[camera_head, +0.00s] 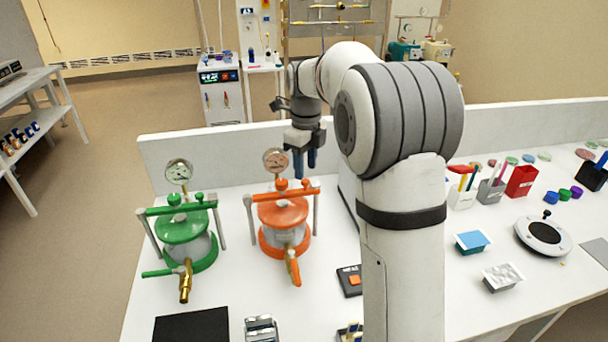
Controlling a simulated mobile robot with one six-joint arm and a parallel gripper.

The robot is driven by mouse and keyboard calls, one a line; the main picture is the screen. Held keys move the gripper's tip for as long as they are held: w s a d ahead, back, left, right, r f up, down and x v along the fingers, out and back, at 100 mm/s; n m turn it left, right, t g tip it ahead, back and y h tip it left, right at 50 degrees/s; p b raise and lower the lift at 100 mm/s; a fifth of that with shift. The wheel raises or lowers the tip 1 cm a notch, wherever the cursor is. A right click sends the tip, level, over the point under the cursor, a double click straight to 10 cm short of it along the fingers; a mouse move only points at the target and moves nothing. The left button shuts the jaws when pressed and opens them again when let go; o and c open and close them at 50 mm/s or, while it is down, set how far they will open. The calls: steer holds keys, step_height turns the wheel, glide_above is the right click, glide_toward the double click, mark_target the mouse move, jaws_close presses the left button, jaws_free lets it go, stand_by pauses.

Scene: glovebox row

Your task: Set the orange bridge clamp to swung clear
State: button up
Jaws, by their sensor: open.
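The orange bridge clamp (265,197) lies as a bar across the top of an orange-lidded grey vessel (283,212), with an orange knob at its middle and grey posts at its ends. The vessel has a gauge at the back and a brass tap with an orange handle (294,270) in front. My gripper (306,160) hangs above and behind the right end of the clamp, fingers pointing down. It is open and appears empty. It looks apart from the clamp, but I cannot tell the exact distance.
A similar green vessel (184,225) with its own bar clamp stands close to the left. A low white wall (230,152) runs behind. My arm hides part of the bench.

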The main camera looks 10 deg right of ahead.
mark_target(306, 180)
steer(key=shift+f, duration=1.8)
jaws_close()
